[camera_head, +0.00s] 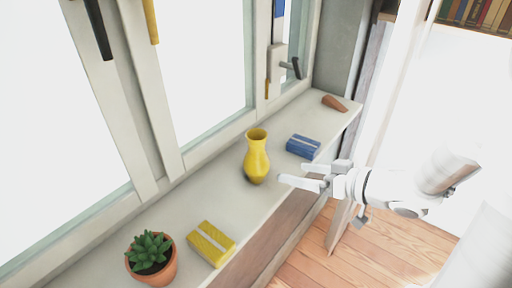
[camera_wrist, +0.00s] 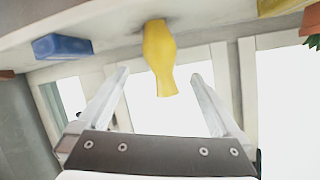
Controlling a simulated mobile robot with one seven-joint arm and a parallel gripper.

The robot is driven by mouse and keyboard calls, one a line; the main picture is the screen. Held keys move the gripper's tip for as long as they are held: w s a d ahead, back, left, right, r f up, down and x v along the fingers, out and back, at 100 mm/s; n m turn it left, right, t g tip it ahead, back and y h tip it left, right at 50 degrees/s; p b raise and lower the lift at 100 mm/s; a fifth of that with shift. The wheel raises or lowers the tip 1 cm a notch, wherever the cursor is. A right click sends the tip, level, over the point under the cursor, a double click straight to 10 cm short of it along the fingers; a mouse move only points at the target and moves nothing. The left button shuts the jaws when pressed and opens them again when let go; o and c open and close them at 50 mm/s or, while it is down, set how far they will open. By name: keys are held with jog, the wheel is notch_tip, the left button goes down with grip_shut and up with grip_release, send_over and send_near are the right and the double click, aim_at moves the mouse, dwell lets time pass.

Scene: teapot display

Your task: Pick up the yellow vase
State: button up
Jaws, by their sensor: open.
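The yellow vase (camera_head: 257,160) stands upright on the windowsill (camera_head: 206,195) in the head view. It has a rounded body and a flared neck. My gripper (camera_head: 280,174) is just to the right of the vase, at the sill's front edge, with its fingers open and pointing toward it. In the wrist view the vase (camera_wrist: 159,58) appears upside down, beyond and roughly between the two open fingers of my gripper (camera_wrist: 158,82). Nothing is held between the fingers.
A blue box (camera_head: 303,146) lies on the sill close behind the gripper. A yellow box (camera_head: 211,244) and a potted succulent (camera_head: 151,257) sit at the near end. A brown object (camera_head: 334,103) lies at the far end. Window frames (camera_head: 150,110) border the sill's left side.

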aim_at(265, 166)
jog(key=b+x, duration=0.5)
jog(key=x, duration=0.7)
jog(key=shift+s+a, duration=0.1)
jog(key=shift+a, duration=0.05)
jog(key=b+x, duration=0.2)
jog(key=x, duration=0.2)
jog(key=shift+f, duration=0.2)
jog(key=shift+w+a+b, duration=0.25)
jog(key=shift+w+b, duration=0.1)
jog(key=shift+w, duration=0.05)
jog(key=c, duration=1.4)
jog(key=shift+c, duration=0.4)
jog(key=shift+r, duration=0.15)
